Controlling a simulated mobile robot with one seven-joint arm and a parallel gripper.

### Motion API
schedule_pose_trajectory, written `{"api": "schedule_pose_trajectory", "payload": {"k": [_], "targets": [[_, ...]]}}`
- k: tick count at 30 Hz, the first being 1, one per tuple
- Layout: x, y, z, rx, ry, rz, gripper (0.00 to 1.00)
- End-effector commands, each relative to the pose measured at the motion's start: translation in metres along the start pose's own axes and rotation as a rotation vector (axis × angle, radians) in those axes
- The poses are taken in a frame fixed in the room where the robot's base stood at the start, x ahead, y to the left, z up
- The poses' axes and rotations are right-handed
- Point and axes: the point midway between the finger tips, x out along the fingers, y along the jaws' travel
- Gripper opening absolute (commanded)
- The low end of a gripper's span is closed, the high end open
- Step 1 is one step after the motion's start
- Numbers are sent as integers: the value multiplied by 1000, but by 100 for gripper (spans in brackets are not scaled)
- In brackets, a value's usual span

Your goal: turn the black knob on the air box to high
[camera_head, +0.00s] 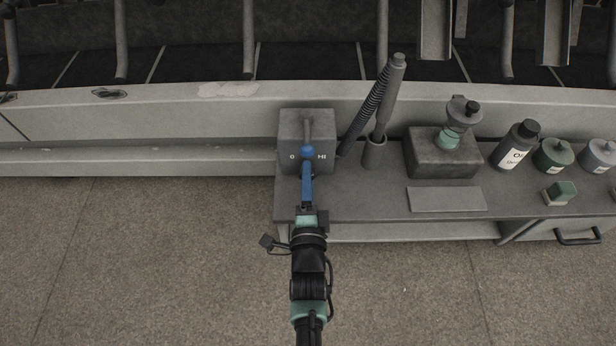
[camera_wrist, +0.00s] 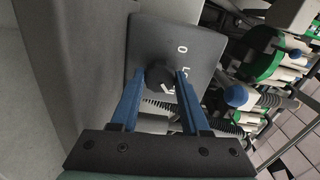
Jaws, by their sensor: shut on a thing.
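In the head view my gripper's blue fingers (camera_head: 307,155) reach up to the face between these marks and hide the knob. In the wrist view the round black knob (camera_wrist: 158,75) sits on the box's dark panel (camera_wrist: 150,35), with one blue finger of my gripper (camera_wrist: 157,80) on each side. The gripper is shut on the knob. A 0 and partly hidden white lettering show beside it. I cannot tell the knob's exact setting.
On the bench (camera_head: 345,205), right of the box, are a ribbed hose (camera_head: 365,112), a grey block (camera_head: 430,158) with a cone-shaped part, a flat plate (camera_head: 445,198) and several bottles. The machine's pale rail (camera_head: 160,115) runs behind. The floor in front is clear.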

Motion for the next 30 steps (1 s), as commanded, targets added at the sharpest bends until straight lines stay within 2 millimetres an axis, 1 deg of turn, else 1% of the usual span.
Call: {"api": "schedule_pose_trajectory", "payload": {"k": [6,17,18,20,21,22,23,30], "targets": [[-1,1,1,31,-2,2,0],[-1,1,1,36,-2,2,0],[-1,1,1,36,-2,2,49],[-1,1,1,36,-2,2,60],[-1,1,1,35,-2,2,67],[-1,1,1,35,-2,2,73],[-1,1,1,35,-2,1,76],[0,0,0,33,-1,1,76]]}}
